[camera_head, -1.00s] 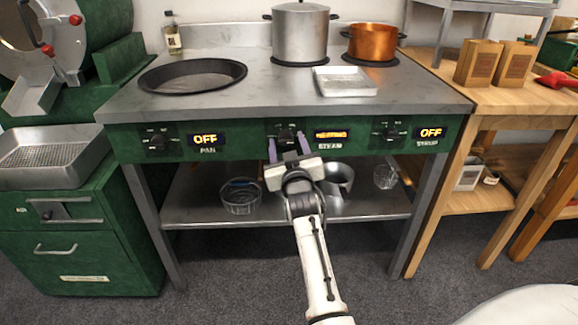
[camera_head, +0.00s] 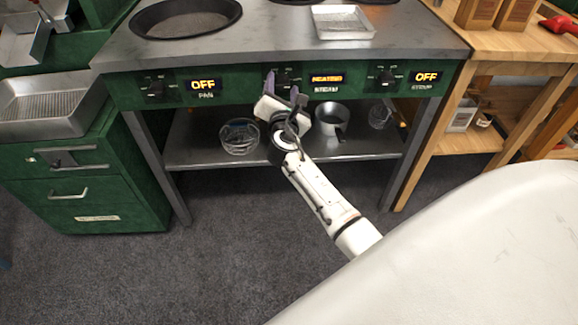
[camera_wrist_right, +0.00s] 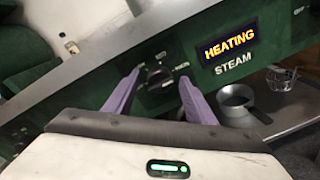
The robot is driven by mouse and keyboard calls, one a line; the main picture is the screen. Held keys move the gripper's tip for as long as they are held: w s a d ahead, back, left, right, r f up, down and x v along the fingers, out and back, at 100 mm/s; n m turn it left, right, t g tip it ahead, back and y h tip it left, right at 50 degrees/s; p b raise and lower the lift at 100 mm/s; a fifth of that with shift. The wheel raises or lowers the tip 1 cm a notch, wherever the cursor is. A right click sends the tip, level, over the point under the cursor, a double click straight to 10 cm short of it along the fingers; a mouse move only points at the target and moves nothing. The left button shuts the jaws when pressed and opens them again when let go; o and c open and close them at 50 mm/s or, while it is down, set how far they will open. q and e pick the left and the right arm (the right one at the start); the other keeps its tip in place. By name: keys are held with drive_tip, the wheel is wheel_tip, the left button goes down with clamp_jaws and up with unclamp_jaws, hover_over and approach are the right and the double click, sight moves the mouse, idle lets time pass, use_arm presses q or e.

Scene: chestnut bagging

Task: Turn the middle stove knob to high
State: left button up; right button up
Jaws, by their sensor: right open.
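The middle stove knob (camera_head: 284,79) is a dark dial on the green front panel, beside a display (camera_head: 327,79) reading HEATING above the label STEAM. My right gripper (camera_head: 283,88) is open in front of it, its purple fingers on either side. In the right wrist view the knob (camera_wrist_right: 158,75) lies between the two spread fingers (camera_wrist_right: 158,80), with gaps showing on both sides. The printed marks around it are partly blurred, so its exact setting cannot be read. My left gripper is not in view.
The PAN knob (camera_head: 154,88) and STEWP-like right knob (camera_head: 387,77) flank the middle one; both displays read OFF. A wide black pan (camera_head: 185,20) and a metal tray (camera_head: 342,22) sit on top. The lower shelf (camera_head: 200,150) holds a wire basket (camera_head: 239,137) and a metal pot (camera_head: 331,118).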

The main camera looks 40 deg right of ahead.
drive_tip(key=n, duration=0.3)
drive_tip(key=shift+a+n, duration=0.1)
drive_tip(key=shift+n, duration=0.3)
drive_tip(key=n+p, duration=0.1)
drive_tip(key=n, duration=0.4)
drive_tip(key=shift+f+h, duration=0.15)
drive_tip(key=shift+h, duration=0.25)
drive_tip(key=s+a+f+m+g+y+p, duration=0.1)
drive_tip(key=s+a+f+m+y+p, duration=0.2)
drive_tip(key=s+a+m, duration=0.2)
drive_tip(key=s+a+f+m+g+y+p, duration=0.1)
drive_tip(key=s+a+f+m+p, duration=0.3)
drive_tip(key=s, duration=0.7)
drive_tip(key=s+a+f+m+g+y+p, duration=0.1)
drive_tip(key=s+a+f+m+y+p, duration=0.2)
drive_tip(key=s+a+m, duration=0.3)
drive_tip(key=shift+s+a+f+m+g+y+p, duration=0.2)
drive_tip(key=shift+s+m+g+y+p, duration=0.2)
drive_tip(key=shift+s+m+y, duration=0.65)
drive_tip(key=shift+s+h, duration=0.15)
drive_tip(key=shift+h, duration=0.1)
